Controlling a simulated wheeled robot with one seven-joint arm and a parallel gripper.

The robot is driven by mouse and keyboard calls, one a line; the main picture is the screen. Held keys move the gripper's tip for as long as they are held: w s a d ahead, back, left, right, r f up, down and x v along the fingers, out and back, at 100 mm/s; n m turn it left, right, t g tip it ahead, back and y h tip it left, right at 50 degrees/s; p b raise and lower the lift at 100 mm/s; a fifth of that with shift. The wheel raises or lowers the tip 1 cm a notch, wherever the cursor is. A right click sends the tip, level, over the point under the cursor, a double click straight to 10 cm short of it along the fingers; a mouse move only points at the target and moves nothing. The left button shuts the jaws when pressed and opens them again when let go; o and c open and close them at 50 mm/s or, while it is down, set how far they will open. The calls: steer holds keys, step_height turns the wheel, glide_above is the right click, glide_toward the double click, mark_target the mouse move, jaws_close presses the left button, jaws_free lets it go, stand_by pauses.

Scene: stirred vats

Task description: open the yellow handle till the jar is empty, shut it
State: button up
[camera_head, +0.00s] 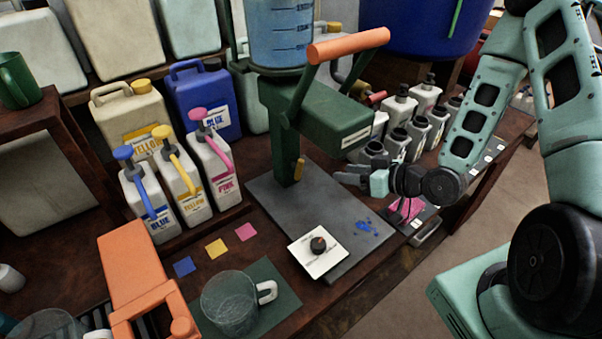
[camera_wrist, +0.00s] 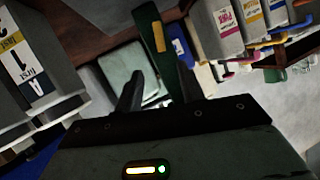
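The yellow handle (camera_head: 299,168) is a small upright piece low on the green stand (camera_head: 283,130). In the wrist view the yellow handle (camera_wrist: 158,37) shows against dark green, beyond my fingers and roughly between them. The jar (camera_head: 282,35) is clear with dark level marks and looks blue inside. It sits on top of the stand; its top is cut off, so I cannot tell its full level. My gripper (camera_head: 345,176) is to the right of the yellow handle, apart from it. In the wrist view my gripper (camera_wrist: 160,88) has its fingers spread, with nothing between them.
A clear mug (camera_head: 230,302) stands on a dark green mat. A white plate with a black knob (camera_head: 318,245) lies on the grey board. Pump bottles (camera_head: 180,175) stand left; several grey bottles (camera_head: 410,130) stand behind my gripper.

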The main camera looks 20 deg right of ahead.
steer(key=b, duration=0.9)
glide_toward(296, 167)
steer(key=x, duration=0.7)
steer(key=shift+w+f+p, duration=0.3)
steer(key=shift+w, duration=0.1)
jaws_close()
